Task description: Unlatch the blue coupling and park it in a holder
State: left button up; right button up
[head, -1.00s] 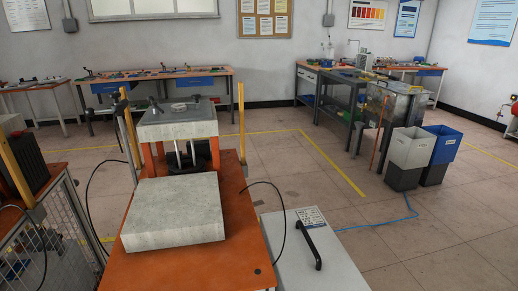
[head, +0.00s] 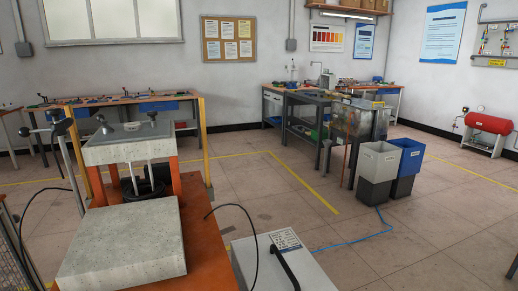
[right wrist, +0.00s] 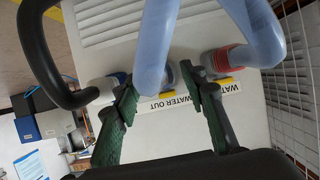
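In the right wrist view, my right gripper (right wrist: 159,88) has its green fingers spread in front of a pale panel. A light-blue hose (right wrist: 157,40) comes down between the fingertips, with part of a grey fitting (right wrist: 173,75) beside it. I cannot tell whether either finger touches them. A pale fitting with a blue band (right wrist: 121,77) shows just left of the left fingertip, partly hidden. A red-ringed coupling (right wrist: 221,58) with a second blue hose (right wrist: 252,35) is on the right. No holder can be made out. My left gripper is in neither view.
A thick black handle (right wrist: 35,50) curves at left. In the head view, a grey-white cabinet (head: 300,265) stands beside the orange bench (head: 205,235). Grey and blue bins (head: 378,160) stand on open floor at right.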

jog(key=shift+w+a+f, duration=0.15)
jog(key=shift+w, duration=0.2)
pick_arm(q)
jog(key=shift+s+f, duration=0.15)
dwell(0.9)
pick_arm(e)
jog(key=shift+c, duration=0.4)
grip_shut()
dwell(0.4)
